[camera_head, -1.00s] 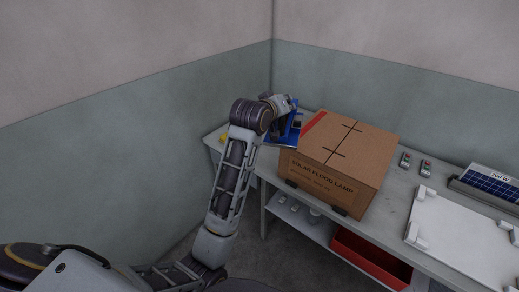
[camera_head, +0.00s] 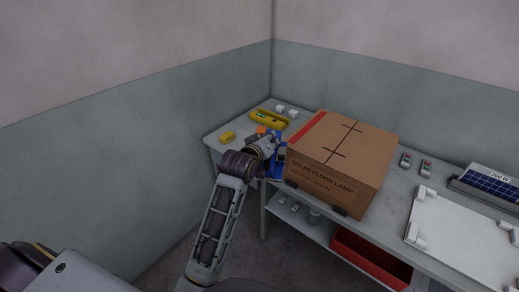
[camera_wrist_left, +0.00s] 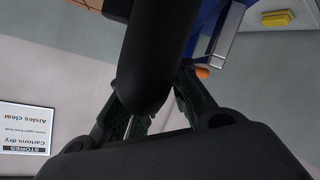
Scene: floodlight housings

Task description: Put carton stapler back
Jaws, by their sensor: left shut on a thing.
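The carton stapler (camera_head: 277,171), a blue body with dark parts, is in my left gripper (camera_head: 272,146) at the left side of the big carton. My arm and gripper hide part of it. In the left wrist view, the blue stapler body (camera_wrist_left: 209,22) with a metal edge shows above the dark fingers of my left gripper (camera_wrist_left: 158,112), which are shut on a black part. I cannot tell whether the stapler touches the table or the carton. My right gripper is not in view.
The carton (camera_head: 338,165) stands closed on the table (camera_head: 398,182). At the table's back left are a yellow tray (camera_head: 267,119), a yellow block (camera_head: 227,136), an orange piece (camera_head: 262,129) and white cubes (camera_head: 280,108). A red bin (camera_head: 365,257) is below. A white fixture (camera_head: 465,235) lies right.

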